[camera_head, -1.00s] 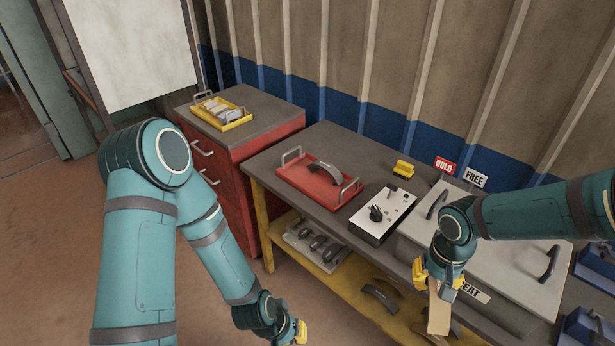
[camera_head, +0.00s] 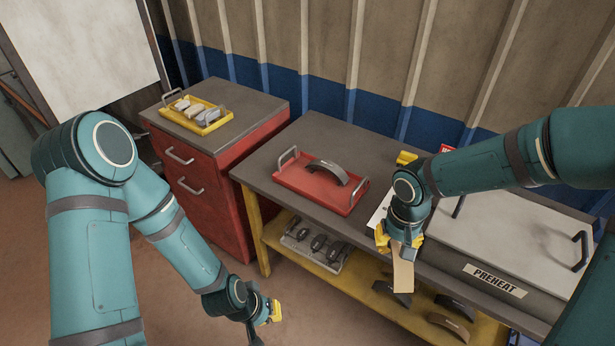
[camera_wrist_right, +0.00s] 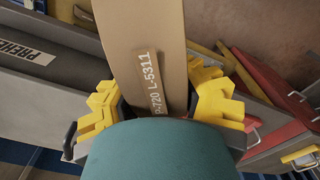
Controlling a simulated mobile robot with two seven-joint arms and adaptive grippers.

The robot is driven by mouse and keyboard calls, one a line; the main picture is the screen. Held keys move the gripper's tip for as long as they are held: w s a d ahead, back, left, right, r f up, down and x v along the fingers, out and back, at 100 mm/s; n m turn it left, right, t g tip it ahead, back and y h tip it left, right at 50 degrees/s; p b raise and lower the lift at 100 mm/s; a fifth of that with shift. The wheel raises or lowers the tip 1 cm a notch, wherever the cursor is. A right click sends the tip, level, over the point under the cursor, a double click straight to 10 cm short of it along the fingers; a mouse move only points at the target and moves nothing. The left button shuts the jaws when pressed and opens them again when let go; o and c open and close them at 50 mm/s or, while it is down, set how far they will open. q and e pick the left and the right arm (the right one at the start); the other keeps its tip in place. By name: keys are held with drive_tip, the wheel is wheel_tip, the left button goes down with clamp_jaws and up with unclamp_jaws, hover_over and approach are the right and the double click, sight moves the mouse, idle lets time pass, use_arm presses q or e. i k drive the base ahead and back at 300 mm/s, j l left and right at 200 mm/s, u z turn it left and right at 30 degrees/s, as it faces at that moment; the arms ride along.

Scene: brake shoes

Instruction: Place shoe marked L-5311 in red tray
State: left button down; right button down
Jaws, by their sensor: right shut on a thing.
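My right gripper (camera_head: 389,240) is shut on a tan shoe (camera_head: 403,272), which hangs below it at the bench's front edge, beside the preheat box. In the right wrist view the shoe (camera_wrist_right: 138,50) reads "L-5311" and "720" between the yellow fingers (camera_wrist_right: 160,108). The red tray (camera_head: 312,193) lies on the bench, left of my right gripper, with handles at both ends. One dark curved shoe (camera_head: 328,171) is in the tray. My left gripper (camera_head: 271,312) hangs low, in front of the bench; its fingers are too small to judge.
The preheat box (camera_head: 500,240) stands right on the bench. A yellow tray (camera_head: 210,126) with several pale pieces is on the red cabinet (camera_head: 205,185). The lower shelf (camera_head: 345,283) holds a grey tray (camera_head: 300,240) and dark shoes (camera_head: 447,328). A control box is partly hidden by my right arm.

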sight(315, 190)
drive_tip(key=i+j, duration=0.6)
drive_tip(key=i, duration=0.55)
